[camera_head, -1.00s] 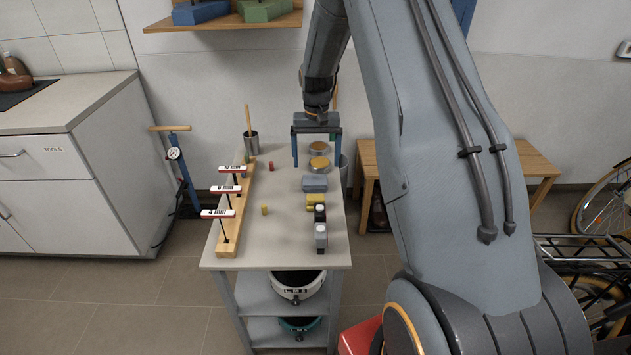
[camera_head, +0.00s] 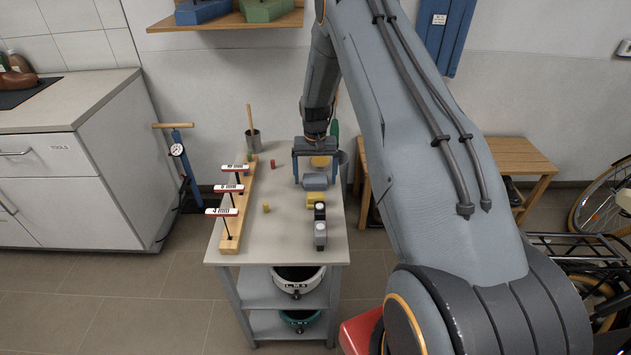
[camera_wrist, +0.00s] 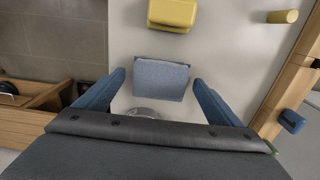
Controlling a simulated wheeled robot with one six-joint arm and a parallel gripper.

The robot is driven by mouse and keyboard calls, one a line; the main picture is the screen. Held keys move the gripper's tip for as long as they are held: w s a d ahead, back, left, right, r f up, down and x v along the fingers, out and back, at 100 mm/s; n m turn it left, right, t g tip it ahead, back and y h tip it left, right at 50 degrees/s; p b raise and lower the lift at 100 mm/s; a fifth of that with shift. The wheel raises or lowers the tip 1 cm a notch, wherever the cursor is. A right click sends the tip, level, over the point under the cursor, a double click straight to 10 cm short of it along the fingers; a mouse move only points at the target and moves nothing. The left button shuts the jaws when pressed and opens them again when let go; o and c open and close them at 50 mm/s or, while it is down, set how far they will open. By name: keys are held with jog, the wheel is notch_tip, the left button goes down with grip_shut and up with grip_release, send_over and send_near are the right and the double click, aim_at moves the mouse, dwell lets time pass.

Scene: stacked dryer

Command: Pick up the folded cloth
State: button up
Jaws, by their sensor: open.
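The folded cloth (camera_head: 315,182) is a grey-blue flat bundle on the workbench (camera_head: 262,225), in the row of items along its right side. In the wrist view the cloth (camera_wrist: 160,80) lies between and a little beyond the finger ends, with a gap on each side. My gripper (camera_head: 316,177) is open and empty, with its blue fingers pointing down around the far part of the cloth. In the wrist view my gripper (camera_wrist: 159,84) shows one finger to each side of the cloth. The exact height of the fingertips above the bench is hard to tell.
A round tin (camera_head: 320,161) is behind, partly hidden by my gripper. A wooden rack of red-handled tools (camera_head: 238,215) lines the left edge. The bench middle is mostly clear.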

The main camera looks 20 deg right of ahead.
aim_at(315, 178)
jog(key=c, duration=1.1)
jog(key=shift+c, duration=0.2)
jog(key=shift+r, duration=0.1)
notch_tip(315, 178, up, 10)
jog(key=b, duration=0.2)
jog(key=shift+b, duration=0.4)
